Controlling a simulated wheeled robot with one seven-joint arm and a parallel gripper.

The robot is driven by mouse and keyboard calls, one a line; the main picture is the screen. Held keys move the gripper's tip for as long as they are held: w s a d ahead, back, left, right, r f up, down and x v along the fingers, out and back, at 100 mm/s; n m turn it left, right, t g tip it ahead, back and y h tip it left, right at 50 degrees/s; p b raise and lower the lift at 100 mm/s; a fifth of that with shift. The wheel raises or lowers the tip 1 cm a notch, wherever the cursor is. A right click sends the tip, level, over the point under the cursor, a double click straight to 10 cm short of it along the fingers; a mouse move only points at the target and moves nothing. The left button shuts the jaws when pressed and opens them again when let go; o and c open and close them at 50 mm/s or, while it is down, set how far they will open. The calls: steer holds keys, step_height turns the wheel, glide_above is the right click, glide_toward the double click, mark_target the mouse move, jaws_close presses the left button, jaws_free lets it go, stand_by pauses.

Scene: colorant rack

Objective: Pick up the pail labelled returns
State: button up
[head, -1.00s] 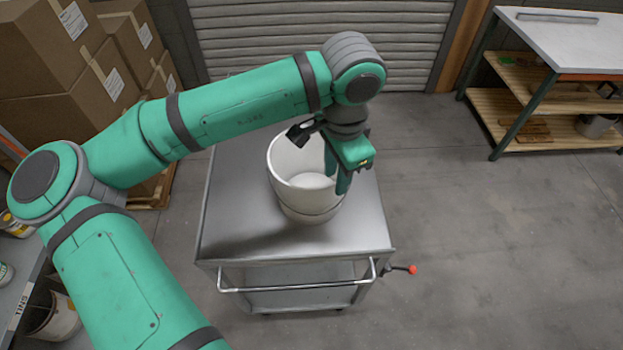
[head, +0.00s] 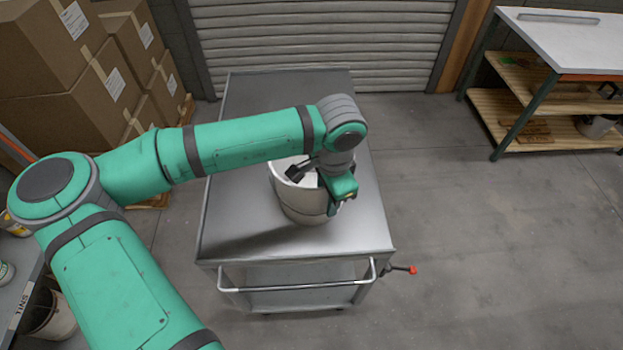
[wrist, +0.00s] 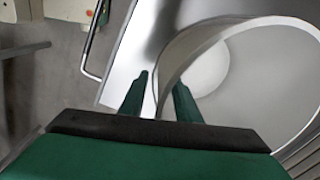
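A white pail (head: 302,207) stands upright on the metal cart (head: 235,225). No label on it can be read in these views. My gripper (head: 334,206) is down at the pail's right rim in the head view. In the wrist view, the two green fingers (wrist: 160,88) are apart, with the rim of the pail (wrist: 270,75) running between them. One finger is inside the pail and one outside. A gap shows between the fingers and the wall, so the gripper looks open. My arm hides part of the pail's opening in the head view.
The cart's front handle (head: 295,288) and a red-tipped lever (head: 411,270) stick out at its near side. Cardboard boxes (head: 75,95) are stacked at the left. A shelved bench (head: 560,70) stands at the right. The floor (head: 480,250) right of the cart is clear.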

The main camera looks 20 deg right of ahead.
steer(key=shift+f, duration=0.3)
jaws_close()
steer(key=shift+r, duration=0.15)
